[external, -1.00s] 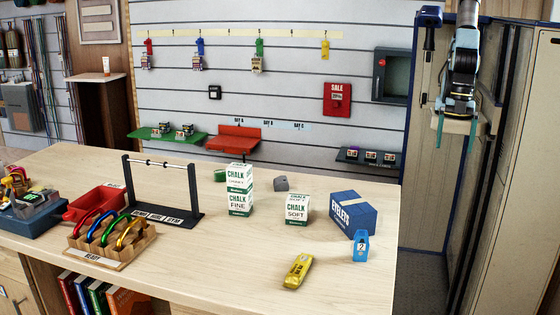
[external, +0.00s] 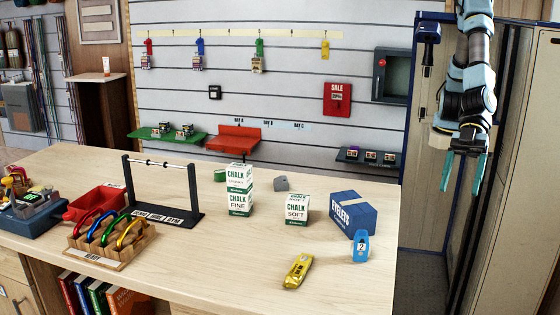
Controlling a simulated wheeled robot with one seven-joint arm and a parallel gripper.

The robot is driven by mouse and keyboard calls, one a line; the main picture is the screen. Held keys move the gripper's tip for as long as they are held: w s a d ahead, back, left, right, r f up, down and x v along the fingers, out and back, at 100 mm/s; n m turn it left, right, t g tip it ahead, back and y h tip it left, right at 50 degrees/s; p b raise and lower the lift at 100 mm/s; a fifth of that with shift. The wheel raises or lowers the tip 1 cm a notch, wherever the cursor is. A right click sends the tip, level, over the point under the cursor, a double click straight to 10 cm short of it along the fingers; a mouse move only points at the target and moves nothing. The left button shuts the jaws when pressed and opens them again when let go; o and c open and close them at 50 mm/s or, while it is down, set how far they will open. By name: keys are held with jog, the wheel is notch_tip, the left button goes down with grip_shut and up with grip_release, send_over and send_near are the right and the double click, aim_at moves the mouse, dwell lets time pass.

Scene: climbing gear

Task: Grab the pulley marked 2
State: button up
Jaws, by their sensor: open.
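The blue pulley marked 2 (external: 361,246) stands on the table at the right, close in front of the blue eyelets box (external: 352,213). Its number faces the camera. A yellow pulley-like piece (external: 298,271) lies to its left near the front edge; I cannot read a number on it. My gripper (external: 464,172) is open and empty, with teal fingers pointing down. It hangs off the table's right side, higher in the picture than the blue pulley and apart from it.
Chalk boxes (external: 297,209) stand mid-table, left of the eyelets box. A black rack (external: 163,190) and a wooden carabiner tray (external: 113,241) are farther left. A dark blue-framed cabinet (external: 409,120) is beside my arm. The table's front right is mostly clear.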

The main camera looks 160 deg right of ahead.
jog(key=w+d+f+m+h+b, duration=0.3)
jog(key=w+d+m+h, duration=0.15)
jog(key=w, duration=0.35)
jog(key=m+g+h+b, duration=0.4)
jog(key=m+g+h, duration=0.2)
jog(key=g, duration=0.2)
send_near(361, 245)
jog(key=d+f, duration=0.1)
jog(key=s+d+f+p, duration=0.1)
jog(key=d+f, duration=0.1)
jog(key=shift+s+d, duration=0.15)
jog(key=shift+d, duration=0.1)
jog(key=shift+p+x, duration=1.35)
jog(key=shift+x, duration=1.75)
jog(key=shift+r, duration=0.15)
grip_shut()
